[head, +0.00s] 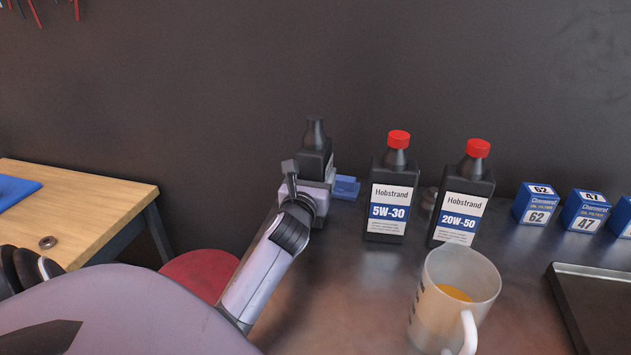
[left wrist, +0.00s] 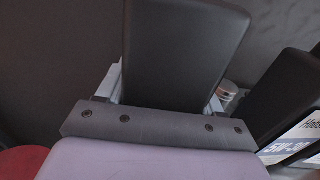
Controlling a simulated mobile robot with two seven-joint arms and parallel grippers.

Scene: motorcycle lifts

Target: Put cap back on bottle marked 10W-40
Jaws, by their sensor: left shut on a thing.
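A black bottle (head: 314,155) with a bare neck and no cap stands at the left of the bottle row. Its label is hidden, so I cannot read a 10W-40 marking. My left gripper (head: 317,190) is shut on this bottle, with its jaws on either side of the body. In the left wrist view the black bottle body (left wrist: 183,50) fills the space between the jaws (left wrist: 165,90). Two other bottles, 5W-30 (head: 388,215) and 20W-50 (head: 462,205), stand to the right with red caps on. I see no loose red cap. My right gripper is not in view.
A measuring jug (head: 440,300) with amber liquid stands in front of the capped bottles. Blue filter boxes (head: 537,204) and a dark tray (head: 600,300) are at the right. A blue object (head: 346,187) lies beside my left gripper. A red stool seat (head: 200,272) is at lower left.

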